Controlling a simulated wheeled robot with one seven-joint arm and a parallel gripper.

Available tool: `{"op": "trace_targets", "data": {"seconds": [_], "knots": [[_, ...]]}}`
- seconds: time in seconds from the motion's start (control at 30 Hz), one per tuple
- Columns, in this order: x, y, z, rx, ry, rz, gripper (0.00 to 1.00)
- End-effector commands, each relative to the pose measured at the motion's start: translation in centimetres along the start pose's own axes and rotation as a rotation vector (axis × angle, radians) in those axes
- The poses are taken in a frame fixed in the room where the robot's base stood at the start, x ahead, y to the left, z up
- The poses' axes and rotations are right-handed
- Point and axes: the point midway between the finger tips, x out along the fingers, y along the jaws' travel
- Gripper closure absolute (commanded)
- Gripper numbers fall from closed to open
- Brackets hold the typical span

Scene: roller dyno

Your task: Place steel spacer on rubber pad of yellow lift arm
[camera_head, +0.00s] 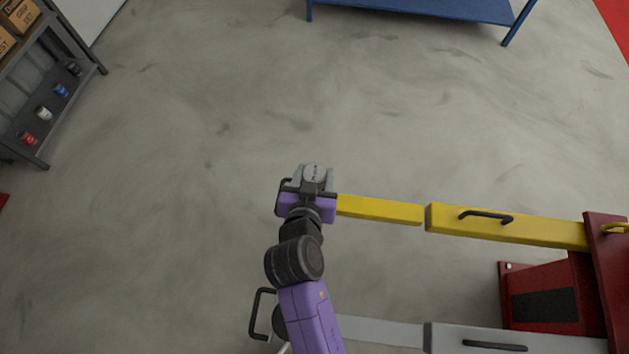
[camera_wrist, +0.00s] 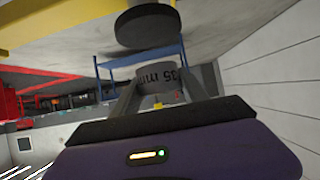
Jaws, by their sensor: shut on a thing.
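The steel spacer (camera_head: 314,172) is a short grey cylinder held between the fingers of my gripper (camera_head: 313,178). The wrist view shows the spacer (camera_wrist: 157,79) marked "35 mm", with a finger of my gripper (camera_wrist: 158,88) on each side. The yellow lift arm (camera_head: 380,209) runs from the red post to my gripper; its end there is hidden in the head view. In the wrist view the black round rubber pad (camera_wrist: 147,28) is on the yellow arm (camera_wrist: 55,22). The spacer appears close to the pad, with a gap between them; the wrist picture looks upside down.
A grey lift arm (camera_head: 380,331) runs alongside the yellow one, nearer the bottom. Both meet a red post (camera_head: 606,270) at right. A blue bench (camera_head: 430,10) stands at the top and a shelf (camera_head: 45,115) at upper left. The concrete floor between is clear.

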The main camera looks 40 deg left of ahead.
Motion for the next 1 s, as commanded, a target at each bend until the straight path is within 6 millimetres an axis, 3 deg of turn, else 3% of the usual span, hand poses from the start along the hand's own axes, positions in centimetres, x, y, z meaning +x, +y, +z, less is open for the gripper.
{"op": "trace_targets", "data": {"seconds": [0.37,0.77,0.8,0.9,1.0], "knots": [[1.9,-0.1,3.4,-0.001,0.001,-0.001,1.0],[2.2,0.0,3.9,0.001,0.002,-0.001,1.0],[2.2,0.0,4.0,0.0,0.001,-0.001,0.47],[2.1,0.0,3.9,0.0,0.0,-0.001,0.27],[2.1,0.0,3.9,0.0,0.0,-0.001,0.27]]}}
